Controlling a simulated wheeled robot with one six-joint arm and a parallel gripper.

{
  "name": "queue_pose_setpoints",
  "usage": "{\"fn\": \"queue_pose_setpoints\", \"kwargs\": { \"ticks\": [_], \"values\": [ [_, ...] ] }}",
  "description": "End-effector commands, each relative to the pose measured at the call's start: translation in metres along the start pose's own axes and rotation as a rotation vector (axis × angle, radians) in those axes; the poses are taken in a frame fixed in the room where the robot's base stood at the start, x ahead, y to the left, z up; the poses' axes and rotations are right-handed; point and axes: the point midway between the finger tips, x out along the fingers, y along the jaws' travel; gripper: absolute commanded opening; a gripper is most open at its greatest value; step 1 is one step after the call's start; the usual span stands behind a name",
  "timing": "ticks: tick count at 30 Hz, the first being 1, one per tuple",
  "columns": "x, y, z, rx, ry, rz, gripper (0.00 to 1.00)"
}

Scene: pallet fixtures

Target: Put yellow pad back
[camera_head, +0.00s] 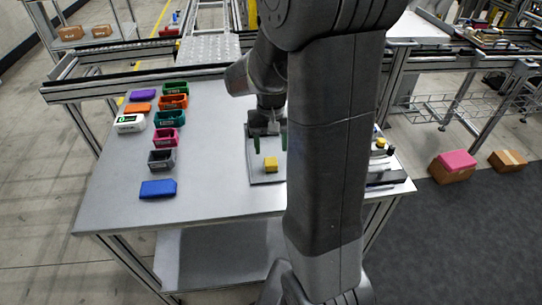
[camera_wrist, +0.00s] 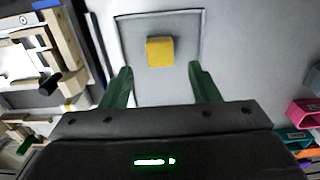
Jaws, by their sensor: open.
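The yellow pad (camera_head: 271,164) is a small yellow block on a grey square plate (camera_head: 262,178) on the table. In the wrist view the yellow pad (camera_wrist: 160,52) lies on the plate (camera_wrist: 134,88) beyond my fingertips, roughly midway between them. My gripper (camera_head: 270,143) is open and empty, its two green fingers apart. In the wrist view my gripper (camera_wrist: 160,70) has a finger to each side of the pad, not touching it. My arm hides the part of the table to the right of the plate in the head view.
Several coloured bins and blocks stand in rows at the left, including a blue block (camera_head: 158,189), a grey bin (camera_head: 161,160) and a pink bin (camera_head: 167,137). A fixture with small parts (camera_head: 381,150) stands at the right edge.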

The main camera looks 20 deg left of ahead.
Motion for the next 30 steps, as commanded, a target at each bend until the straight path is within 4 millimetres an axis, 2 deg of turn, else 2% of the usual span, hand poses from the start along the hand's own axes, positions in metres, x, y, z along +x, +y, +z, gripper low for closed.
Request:
{"fn": "queue_pose_setpoints", "kwargs": {
  "ticks": [3,9,30],
  "values": [
    [-0.025,0.0,-0.001,0.0,0.004,-0.001,0.56],
    [-0.048,0.0,0.0,0.0,0.002,0.0,0.56],
    [-0.052,0.0,0.0,0.0,-0.001,0.0,0.56]
  ]
}}
